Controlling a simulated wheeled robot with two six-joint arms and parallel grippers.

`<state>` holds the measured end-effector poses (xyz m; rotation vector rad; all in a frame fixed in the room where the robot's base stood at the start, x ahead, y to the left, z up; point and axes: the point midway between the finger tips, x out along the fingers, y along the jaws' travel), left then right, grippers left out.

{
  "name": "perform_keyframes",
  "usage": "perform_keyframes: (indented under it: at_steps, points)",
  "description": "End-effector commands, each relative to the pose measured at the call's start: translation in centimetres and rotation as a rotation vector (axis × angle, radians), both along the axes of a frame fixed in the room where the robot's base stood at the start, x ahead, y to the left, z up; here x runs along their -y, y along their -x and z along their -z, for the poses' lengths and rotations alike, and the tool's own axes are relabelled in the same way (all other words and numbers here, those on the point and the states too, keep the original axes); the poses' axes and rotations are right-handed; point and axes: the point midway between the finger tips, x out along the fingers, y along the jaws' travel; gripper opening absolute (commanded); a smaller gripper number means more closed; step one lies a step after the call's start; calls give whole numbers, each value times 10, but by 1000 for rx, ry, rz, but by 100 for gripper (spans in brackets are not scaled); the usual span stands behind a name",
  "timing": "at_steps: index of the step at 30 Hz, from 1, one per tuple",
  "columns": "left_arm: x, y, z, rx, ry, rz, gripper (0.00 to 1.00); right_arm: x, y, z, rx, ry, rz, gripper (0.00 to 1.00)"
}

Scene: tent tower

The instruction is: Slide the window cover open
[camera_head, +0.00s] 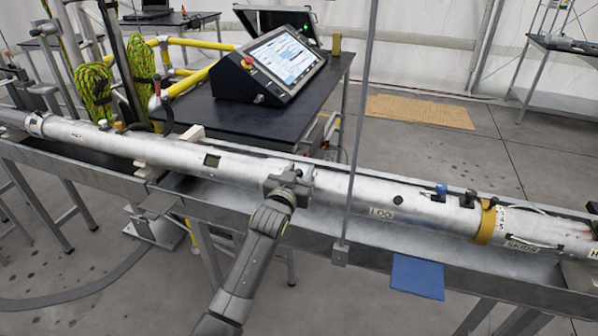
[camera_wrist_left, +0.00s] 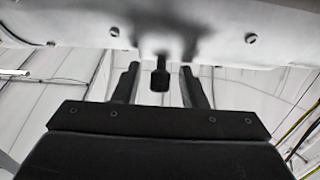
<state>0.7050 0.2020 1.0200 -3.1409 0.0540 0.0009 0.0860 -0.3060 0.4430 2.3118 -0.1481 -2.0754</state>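A long silver tube (camera_head: 340,188) lies along a metal trough. A small dark square window (camera_head: 211,160) shows in its side, left of my left gripper (camera_head: 290,182). The gripper is at the tube's near side, around the middle of its length. In the left wrist view the tube (camera_wrist_left: 85,22) crosses the top. A small dark knob (camera_wrist_left: 160,78) sticks out from it between the two fingers of my left gripper (camera_wrist_left: 160,85). The fingers stand apart, with gaps on both sides of the knob. The edges of the window cover cannot be made out. My right gripper is not in view.
A thin upright rod (camera_head: 360,120) stands in front of the tube, right of the gripper. A blue plate (camera_head: 417,277) hangs at the trough's near edge. Behind, a dark table (camera_head: 225,115) carries a control console (camera_head: 275,65). Yellow-green ropes (camera_head: 92,90) hang at the left.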

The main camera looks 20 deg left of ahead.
Motion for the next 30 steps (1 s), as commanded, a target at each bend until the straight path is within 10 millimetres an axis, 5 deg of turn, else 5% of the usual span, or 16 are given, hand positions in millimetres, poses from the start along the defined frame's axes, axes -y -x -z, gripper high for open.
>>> perform_keyframes:
  at_steps: [5, 13, 23, 30]
  points:
    - [0, 0, 0, 0, 0, 0, 36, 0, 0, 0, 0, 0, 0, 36]
    - [0, 0, 0, 0, 0, 0, 0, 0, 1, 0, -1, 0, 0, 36]
    - [-6, 0, -1, 0, -2, -1, 0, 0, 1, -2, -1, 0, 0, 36]
    - [-56, -2, -2, -1, -6, -2, 0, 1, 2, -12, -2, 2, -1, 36]
